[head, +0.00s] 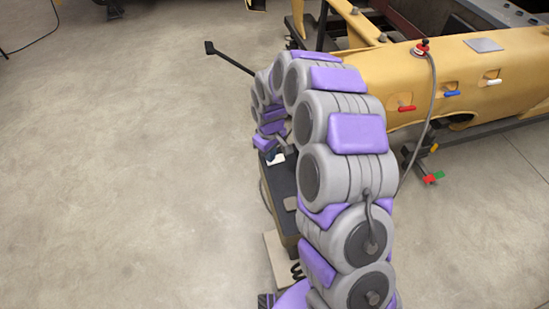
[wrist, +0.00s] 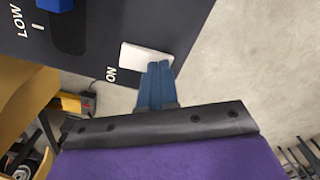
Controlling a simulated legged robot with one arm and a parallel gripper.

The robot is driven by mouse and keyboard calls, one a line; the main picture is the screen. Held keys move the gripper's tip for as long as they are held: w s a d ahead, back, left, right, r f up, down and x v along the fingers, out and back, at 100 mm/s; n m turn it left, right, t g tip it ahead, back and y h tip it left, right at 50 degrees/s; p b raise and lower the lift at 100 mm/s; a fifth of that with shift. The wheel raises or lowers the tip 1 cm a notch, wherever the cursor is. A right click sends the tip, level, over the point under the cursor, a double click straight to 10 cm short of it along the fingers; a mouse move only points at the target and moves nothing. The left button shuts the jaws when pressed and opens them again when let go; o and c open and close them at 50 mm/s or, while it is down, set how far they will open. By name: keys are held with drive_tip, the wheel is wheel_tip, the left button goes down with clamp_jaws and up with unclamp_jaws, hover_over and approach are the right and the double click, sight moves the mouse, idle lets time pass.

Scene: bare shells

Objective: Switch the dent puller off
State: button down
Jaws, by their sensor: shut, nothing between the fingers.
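The dent puller (head: 283,188) is a dark box on a stand, partly hidden behind my arm in the head view. In the wrist view its dark panel (wrist: 95,50) fills the upper left. A white switch (wrist: 146,57) sits at the panel's edge, beside the word ON. My gripper (wrist: 160,68) is shut and empty, with its blue fingertips over the lower right part of the switch. I cannot tell whether they touch it. A blue control (wrist: 55,4) near the word LOW is cut off by the frame's top edge.
A yellow car body (head: 470,75) stands at the right, with red, blue and white handles on it. A grey cable hangs from a red-topped piece (head: 422,47) on the body. The concrete floor (head: 120,170) at left is clear.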

drive_tip(key=shift+r+p, duration=1.45)
drive_tip(key=shift+r, duration=1.95)
drive_tip(key=s+d+r+m, duration=0.2)
drive_tip(key=s+d+r, duration=0.1)
drive_tip(key=s+r, duration=0.5)
drive_tip(key=s+d+r+m, duration=0.1)
drive_tip(key=s+d+r, duration=0.3)
drive_tip(key=s, duration=0.5)
drive_tip(key=s+d+r+m+g, duration=0.1)
drive_tip(key=s+d+r+m, duration=0.1)
drive_tip(key=s, duration=0.8)
drive_tip(key=s+d+r+m, duration=0.2)
drive_tip(key=s+m, duration=0.1)
drive_tip(key=s, duration=0.8)
drive_tip(key=shift+g, duration=0.4)
